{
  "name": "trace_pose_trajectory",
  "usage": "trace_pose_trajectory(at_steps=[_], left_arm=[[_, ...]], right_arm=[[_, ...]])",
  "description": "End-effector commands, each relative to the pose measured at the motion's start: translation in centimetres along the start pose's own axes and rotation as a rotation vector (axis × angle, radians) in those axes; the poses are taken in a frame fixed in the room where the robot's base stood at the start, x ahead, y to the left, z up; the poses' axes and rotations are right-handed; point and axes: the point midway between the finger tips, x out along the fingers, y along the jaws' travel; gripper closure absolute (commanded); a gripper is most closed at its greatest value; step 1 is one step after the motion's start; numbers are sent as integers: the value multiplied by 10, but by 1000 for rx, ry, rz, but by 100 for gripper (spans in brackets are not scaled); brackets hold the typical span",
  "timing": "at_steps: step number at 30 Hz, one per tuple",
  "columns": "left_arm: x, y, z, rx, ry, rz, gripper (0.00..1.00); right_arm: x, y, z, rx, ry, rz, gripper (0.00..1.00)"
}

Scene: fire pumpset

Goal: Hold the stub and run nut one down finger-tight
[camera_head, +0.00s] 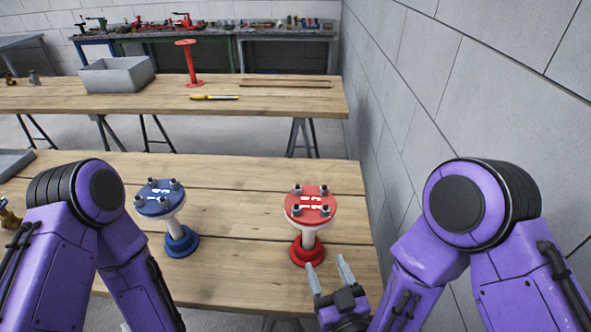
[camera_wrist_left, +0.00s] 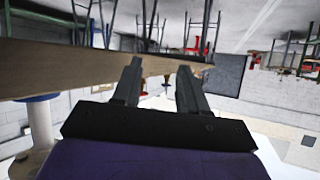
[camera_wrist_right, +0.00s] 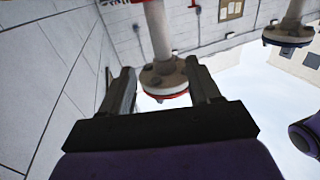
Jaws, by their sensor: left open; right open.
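Two flanged stubs stand upright on the near table. The red stub (camera_head: 310,240) has a red top flange (camera_head: 312,191) with several bolts or nuts on it. The blue stub (camera_head: 177,241) at left has a similar blue top flange (camera_head: 147,207). My right gripper (camera_head: 327,263) is open and empty, low in front of the red stub. In the right wrist view, the red stub's flange (camera_wrist_right: 163,75) shows beyond the open fingers. My left gripper (camera_wrist_left: 160,66) is open and empty in the left wrist view, near the table edge; the arm mostly hides it in the head view. Nut one cannot be singled out.
The near table (camera_head: 245,200) is clear between the stubs. A wall (camera_head: 490,90) rises close on the right. The table behind holds a grey bin (camera_head: 117,76), a red stand (camera_head: 190,65) and a yellow-handled tool (camera_head: 214,97). A brass piece (camera_head: 8,215) sits at the left edge.

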Motion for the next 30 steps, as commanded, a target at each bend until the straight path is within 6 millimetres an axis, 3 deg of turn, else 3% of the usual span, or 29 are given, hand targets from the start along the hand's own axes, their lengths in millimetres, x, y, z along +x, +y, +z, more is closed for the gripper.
trace_pose_trajectory(at_steps=[1, 5, 8, 12, 17, 21, 25, 30], left_arm=[[0, -4, -25, -54, 85, -89, 57], [-19, -20, -79, -175, 265, -395, 57], [-46, -4, -106, -289, 269, -644, 57], [-78, 62, -122, -413, 77, -762, 57], [-127, 149, -140, -524, -230, -721, 57], [-191, 222, -163, -596, -534, -613, 57], [-256, 272, -189, -630, -786, -491, 57], [-320, 306, -216, -642, -1006, -366, 57]], right_arm=[[0, 0, 0, 0, 0, 0, 38], [0, 0, 0, 0, 0, 0, 38], [0, 0, 0, 0, 0, 0, 38], [0, 0, 0, 1, 0, -1, 38], [0, 0, 0, 1, 0, -1, 38], [0, 0, 0, 1, -1, -1, 38], [0, 0, 0, 0, -1, -1, 38], [0, 0, 0, 0, -1, -1, 38]])
